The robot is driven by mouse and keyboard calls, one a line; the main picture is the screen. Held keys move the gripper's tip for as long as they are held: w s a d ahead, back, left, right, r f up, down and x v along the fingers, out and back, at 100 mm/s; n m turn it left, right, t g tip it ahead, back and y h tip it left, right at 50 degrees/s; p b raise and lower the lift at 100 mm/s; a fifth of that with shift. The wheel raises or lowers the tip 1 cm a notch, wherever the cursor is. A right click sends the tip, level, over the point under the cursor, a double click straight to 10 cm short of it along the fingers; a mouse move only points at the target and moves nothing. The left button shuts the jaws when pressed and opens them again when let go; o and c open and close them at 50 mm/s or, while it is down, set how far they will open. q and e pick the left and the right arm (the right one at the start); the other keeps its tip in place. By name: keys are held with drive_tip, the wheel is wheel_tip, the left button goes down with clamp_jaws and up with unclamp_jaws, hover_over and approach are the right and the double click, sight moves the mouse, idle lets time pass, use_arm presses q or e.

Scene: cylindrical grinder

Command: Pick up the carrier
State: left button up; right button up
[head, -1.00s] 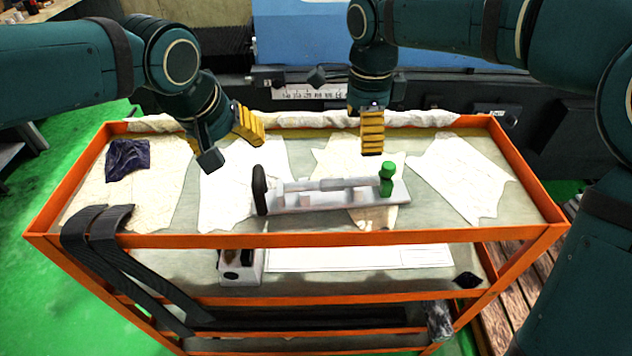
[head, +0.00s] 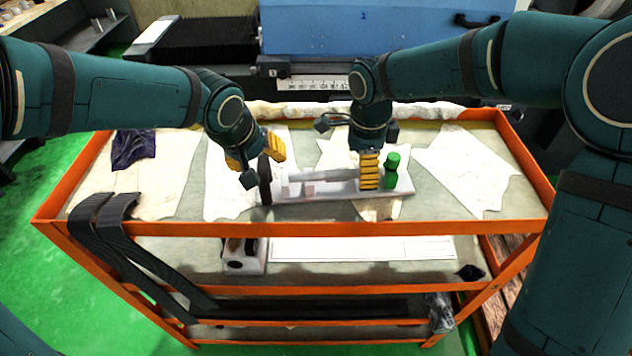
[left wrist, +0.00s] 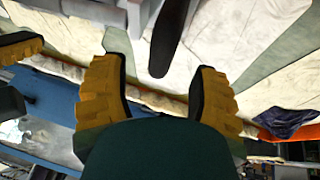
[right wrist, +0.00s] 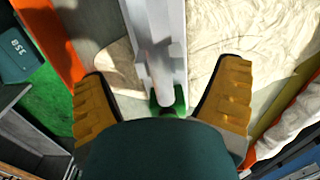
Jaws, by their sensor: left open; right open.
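The carrier (head: 315,197) is a long pale grey holder on the cart's top shelf, with a black upright end plate (head: 264,182) at left and a green knobbed part (head: 392,170) at right. A grey shaft lies along it. My left gripper (head: 258,158) is open just above and behind the black end; in the left wrist view that end (left wrist: 168,42) shows ahead, between the finger directions. My right gripper (head: 369,172) is open over the carrier, left of the green part. In the right wrist view the carrier (right wrist: 158,35) runs between the spread fingers. Contact is unclear.
The orange cart (head: 300,229) has a raised rim around the top shelf. Pale cloths (head: 465,170) and a dark purple cloth (head: 133,149) lie on it. A grey block (head: 243,262) and white sheet (head: 360,249) are on the shelf below. A blue machine (head: 380,35) stands behind.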

use_arm(q)
drive_tip(key=shift+x, duration=1.45)
use_arm(e)
drive_tip(key=shift+f, duration=1.45)
use_arm(q)
clamp_jaws()
use_arm(e)
drive_tip(key=c, duration=1.2)
use_arm(q)
drive_tip(key=shift+r, duration=0.1)
use_arm(e)
drive_tip(key=shift+r, duration=0.1)
drive_tip(key=shift+c, duration=0.9)
